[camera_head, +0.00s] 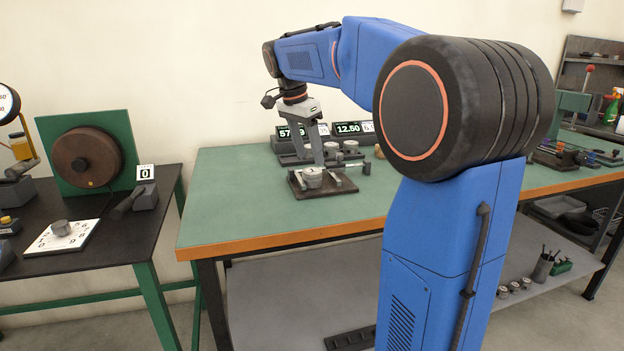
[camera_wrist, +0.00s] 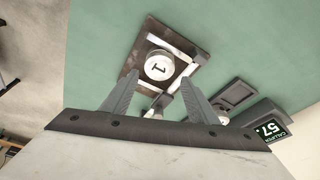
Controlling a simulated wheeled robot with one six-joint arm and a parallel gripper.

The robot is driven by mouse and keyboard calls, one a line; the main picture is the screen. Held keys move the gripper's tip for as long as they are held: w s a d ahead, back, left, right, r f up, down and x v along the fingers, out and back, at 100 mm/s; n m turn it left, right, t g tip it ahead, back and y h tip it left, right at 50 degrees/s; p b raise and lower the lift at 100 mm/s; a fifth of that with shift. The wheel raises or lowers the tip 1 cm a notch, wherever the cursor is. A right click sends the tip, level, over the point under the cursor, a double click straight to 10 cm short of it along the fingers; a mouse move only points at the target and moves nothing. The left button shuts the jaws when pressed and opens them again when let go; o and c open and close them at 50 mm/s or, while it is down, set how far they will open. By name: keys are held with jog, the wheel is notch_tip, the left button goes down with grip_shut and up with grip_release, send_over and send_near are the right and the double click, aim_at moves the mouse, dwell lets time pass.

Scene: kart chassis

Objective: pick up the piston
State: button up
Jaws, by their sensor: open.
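A silver round piston (camera_head: 313,178) sits on a dark square plate (camera_head: 328,190) on the green bench top. In the wrist view the piston (camera_wrist: 159,65) shows a pale top marked "1", ahead of my fingertips. My gripper (camera_head: 318,162) points down just above the piston in the head view. In the wrist view my gripper (camera_wrist: 158,80) is open, its two fingers apart with nothing held between them. The exact gap between fingertips and piston is hard to tell.
Pale bars lie on the plate beside the piston. More round metal parts (camera_head: 350,146) stand behind it, near lit displays (camera_head: 348,128). The bench top (camera_head: 235,205) is clear to the left. A black table (camera_head: 90,235) with a dial stands further left.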

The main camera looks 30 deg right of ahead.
aim_at(312, 170)
jog(key=shift+a+x, duration=0.2)
jog(key=shift+x, duration=1.5)
jog(key=shift+a+x, duration=0.2)
jog(key=shift+x, duration=1.5)
jog(key=shift+s+f, duration=0.15)
jog(key=c, duration=1)
